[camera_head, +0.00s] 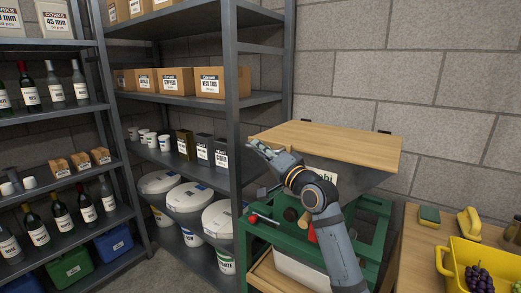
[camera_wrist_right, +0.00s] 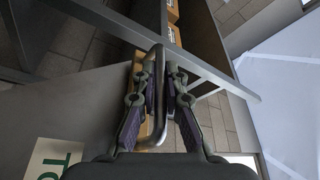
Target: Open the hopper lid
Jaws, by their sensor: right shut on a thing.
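The hopper lid (camera_head: 335,140) is a pale wooden board lying about flat on top of the grey hopper (camera_head: 352,178), with dark hinges along its back edge. My right gripper (camera_head: 259,147) is at the lid's front left corner in the head view. In the right wrist view, the fingers of my right gripper (camera_wrist_right: 163,88) are shut on a bent metal handle (camera_wrist_right: 159,60), which passes between them. The handle is hidden behind my gripper in the head view. My left gripper is not in view.
The hopper sits on a green machine frame (camera_head: 256,232). A grey shelf rack (camera_head: 233,95) stands close on the left, near my right gripper. A wooden table (camera_head: 412,238) with a yellow crate (camera_head: 445,268) is at the right. A block wall (camera_head: 440,70) is behind.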

